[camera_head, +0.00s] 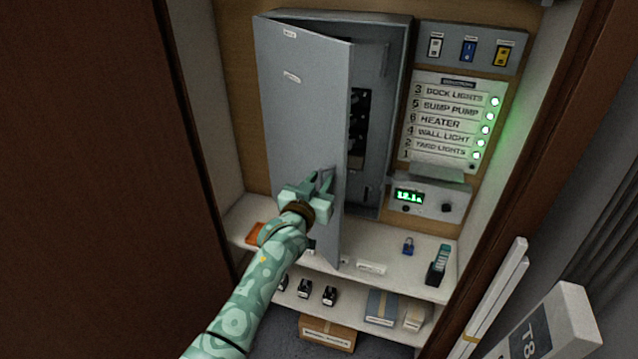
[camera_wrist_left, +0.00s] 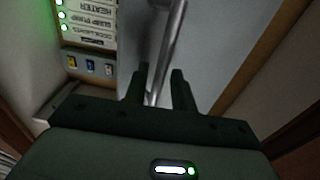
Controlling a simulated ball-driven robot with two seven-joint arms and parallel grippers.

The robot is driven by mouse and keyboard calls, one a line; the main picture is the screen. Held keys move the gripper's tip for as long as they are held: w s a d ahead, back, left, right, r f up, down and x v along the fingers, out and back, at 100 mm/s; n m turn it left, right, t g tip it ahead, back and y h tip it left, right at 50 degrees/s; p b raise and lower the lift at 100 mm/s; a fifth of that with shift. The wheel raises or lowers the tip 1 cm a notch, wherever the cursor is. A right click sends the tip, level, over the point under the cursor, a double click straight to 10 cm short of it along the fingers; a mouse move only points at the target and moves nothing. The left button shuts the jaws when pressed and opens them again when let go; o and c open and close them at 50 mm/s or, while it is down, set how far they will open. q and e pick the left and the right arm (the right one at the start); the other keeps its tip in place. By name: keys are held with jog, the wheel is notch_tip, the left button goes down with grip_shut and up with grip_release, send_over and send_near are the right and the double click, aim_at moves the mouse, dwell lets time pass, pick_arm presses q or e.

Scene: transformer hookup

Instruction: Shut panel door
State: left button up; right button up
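The grey panel door (camera_head: 295,110) stands ajar, hinged on the left of the grey panel box (camera_head: 383,130), whose dark inside shows past the door's free edge. My left gripper (camera_head: 322,182) is at the lower part of the door, near its free edge. My right gripper is not in view.
Right of the box are a row of switches (camera_head: 468,50), a label board (camera_head: 440,120) with green lights, and a small display unit (camera_head: 428,197). A shelf (camera_head: 400,275) below holds a blue padlock (camera_head: 408,246). A T8 carton (camera_head: 540,330) leans at lower right.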

pick_arm(q)
jog(key=shift+s, duration=0.1)
jog(key=v, duration=1.6)
jog(key=shift+p, duration=0.3)
